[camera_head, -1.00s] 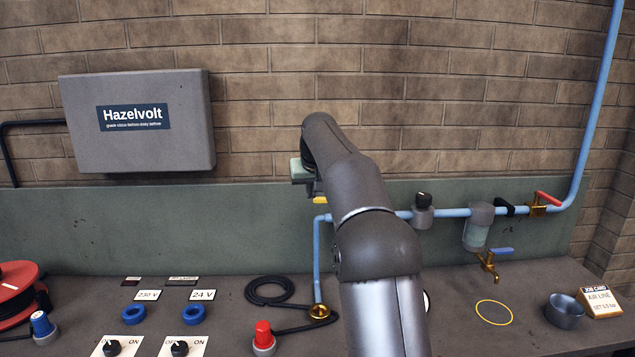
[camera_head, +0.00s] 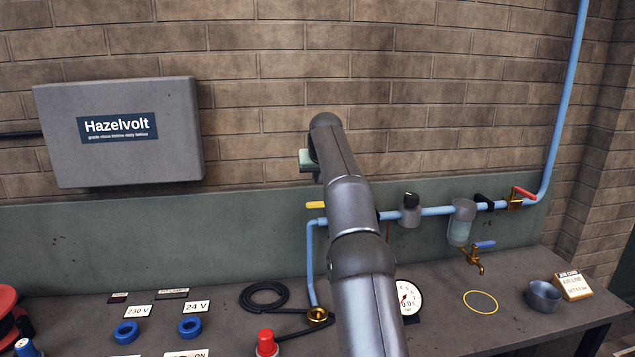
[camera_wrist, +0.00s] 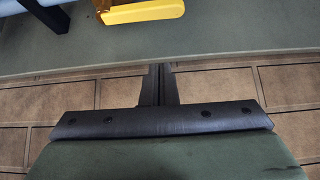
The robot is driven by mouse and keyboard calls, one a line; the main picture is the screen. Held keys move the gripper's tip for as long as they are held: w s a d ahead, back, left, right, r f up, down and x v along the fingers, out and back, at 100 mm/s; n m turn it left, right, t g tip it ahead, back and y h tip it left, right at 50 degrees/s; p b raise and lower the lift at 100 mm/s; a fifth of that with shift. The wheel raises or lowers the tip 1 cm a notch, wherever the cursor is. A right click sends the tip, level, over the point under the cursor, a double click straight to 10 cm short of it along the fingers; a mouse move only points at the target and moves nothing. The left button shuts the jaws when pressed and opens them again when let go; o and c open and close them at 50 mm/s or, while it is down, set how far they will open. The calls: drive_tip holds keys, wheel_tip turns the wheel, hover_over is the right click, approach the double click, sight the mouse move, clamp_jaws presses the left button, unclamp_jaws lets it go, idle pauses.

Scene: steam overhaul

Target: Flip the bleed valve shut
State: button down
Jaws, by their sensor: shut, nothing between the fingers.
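A valve with a yellow lever (camera_head: 316,205) sits at the left end of the blue air pipe, and its lever points left, roughly level. It also shows at the top of the wrist view, as a yellow lever (camera_wrist: 145,12) on a brass body. I cannot tell from any label whether it is the bleed valve. My gripper (camera_wrist: 158,68) is shut and empty, its fingertips apart from the lever and pointing towards the green back panel. In the head view my arm hides the fingers and part of the pipe.
Along the pipe (camera_head: 435,211) are a grey regulator (camera_head: 409,213), a filter bowl (camera_head: 460,228), a red-lever valve (camera_head: 523,193) and a blue-lever tap (camera_head: 484,245). A gauge (camera_head: 409,298) stands partly behind my arm. A grey box (camera_head: 118,150) hangs at left.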

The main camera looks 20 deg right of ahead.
drive_tip(key=p+x, duration=0.3)
drive_tip(key=x, duration=0.5)
drive_tip(key=shift+f, duration=0.25)
drive_tip(key=shift+s+a+r+b, duration=0.1)
drive_tip(key=shift+s+a+b, duration=0.15)
drive_tip(key=shift+s+b, duration=0.7)
drive_tip(key=shift+s+a+b, duration=0.3)
drive_tip(key=shift+s+b, duration=0.6)
drive_tip(key=shift+b, duration=0.05)
